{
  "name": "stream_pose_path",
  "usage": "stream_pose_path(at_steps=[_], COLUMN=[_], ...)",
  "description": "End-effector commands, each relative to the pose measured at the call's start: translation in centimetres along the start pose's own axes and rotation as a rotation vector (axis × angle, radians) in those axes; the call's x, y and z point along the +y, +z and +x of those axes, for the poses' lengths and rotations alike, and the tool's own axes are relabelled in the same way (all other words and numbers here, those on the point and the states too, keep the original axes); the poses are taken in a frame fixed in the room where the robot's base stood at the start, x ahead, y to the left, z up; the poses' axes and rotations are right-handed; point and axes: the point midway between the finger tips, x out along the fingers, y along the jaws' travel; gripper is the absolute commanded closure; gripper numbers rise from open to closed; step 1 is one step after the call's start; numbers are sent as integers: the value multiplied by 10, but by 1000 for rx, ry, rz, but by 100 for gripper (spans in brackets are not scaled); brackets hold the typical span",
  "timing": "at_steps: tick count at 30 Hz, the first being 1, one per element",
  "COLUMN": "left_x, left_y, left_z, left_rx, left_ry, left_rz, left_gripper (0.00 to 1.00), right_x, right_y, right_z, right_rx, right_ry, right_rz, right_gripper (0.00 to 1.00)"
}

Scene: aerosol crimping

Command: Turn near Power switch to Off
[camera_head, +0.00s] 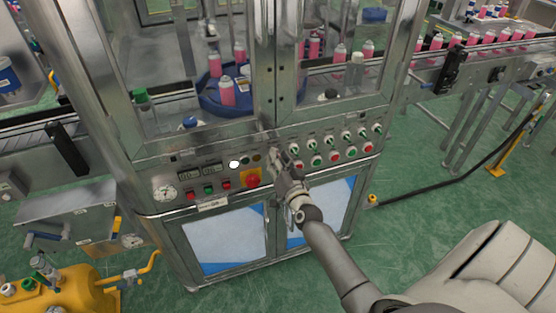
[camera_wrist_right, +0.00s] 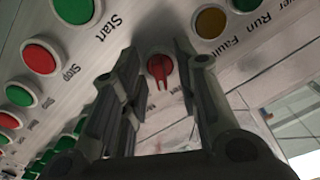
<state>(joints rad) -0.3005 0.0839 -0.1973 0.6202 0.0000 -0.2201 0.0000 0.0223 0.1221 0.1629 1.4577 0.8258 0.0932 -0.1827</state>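The red rotary switch (camera_wrist_right: 159,68) sits on the grey control panel in the right wrist view, with its handle pointing down in that picture. My right gripper (camera_wrist_right: 158,72) is open, with one finger on each side of the switch. A gap shows between the knob and each finger. I cannot tell how far the fingertips stand from the panel. In the head view my right gripper (camera_head: 278,158) is at the front panel of the machine and hides the switch. The switch's own label is not readable. My left gripper is not in view.
A lit white lamp (camera_head: 234,164) and an amber lamp (camera_wrist_right: 211,21) are near the switch. A red emergency button (camera_head: 252,181) stands just left of my gripper. Rows of green and red buttons (camera_head: 335,157) lie to the right. Glass doors with pink cans are above.

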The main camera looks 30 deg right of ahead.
Motion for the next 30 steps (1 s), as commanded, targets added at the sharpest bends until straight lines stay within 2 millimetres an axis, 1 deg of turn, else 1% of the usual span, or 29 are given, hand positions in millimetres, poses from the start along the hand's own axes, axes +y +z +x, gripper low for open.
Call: stream_pose_path(at_steps=[8, 9, 15, 16, 25, 30], left_x=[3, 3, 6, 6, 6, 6], left_y=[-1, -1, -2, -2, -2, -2], left_z=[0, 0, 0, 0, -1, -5], left_rx=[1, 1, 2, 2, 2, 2], left_ry=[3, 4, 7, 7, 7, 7], left_rz=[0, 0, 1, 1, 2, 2], left_gripper=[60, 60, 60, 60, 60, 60], right_x=[0, 0, 0, 0, 0, 0], right_y=[0, 0, 0, 0, 0, -1], right_z=[2, 2, 2, 2, 2, 2], right_rx=[0, 0, 0, 0, 0, 0], right_ry=[0, 0, 0, 0, 0, 1], right_rz=[0, 0, 0, 0, -11, -61], right_gripper=[71, 72, 98, 100, 100, 100])
